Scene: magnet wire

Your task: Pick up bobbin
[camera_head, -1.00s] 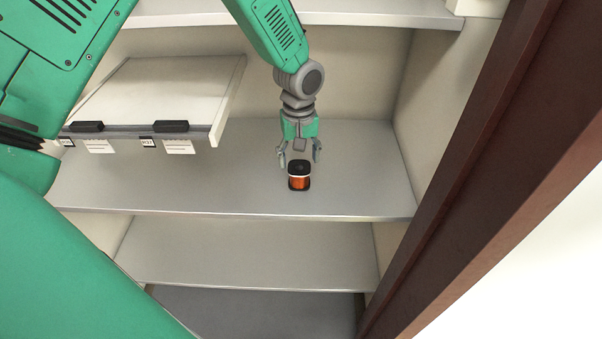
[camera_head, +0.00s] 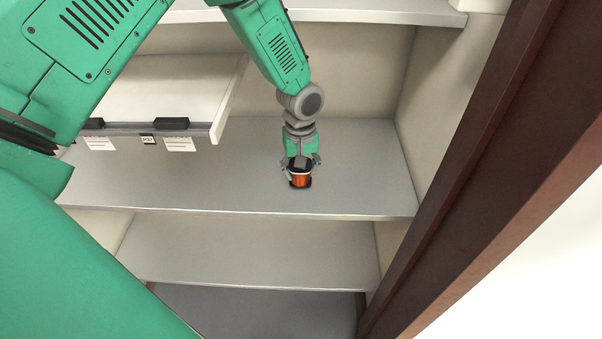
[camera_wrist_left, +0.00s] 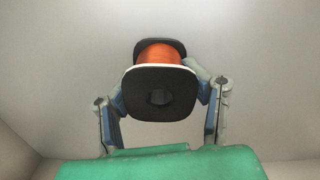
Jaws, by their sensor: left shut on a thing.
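The bobbin (camera_head: 300,180), with black square flanges and orange-copper wire, stands upright on the grey middle shelf (camera_head: 230,180). The head view does not clearly show a gap between the bobbin and the shelf. My right gripper is not in view.
A shelf (camera_head: 330,10) lies above and another (camera_head: 250,250) below. A dark brown post (camera_head: 480,170) runs along the right. The shelf around the bobbin is clear.

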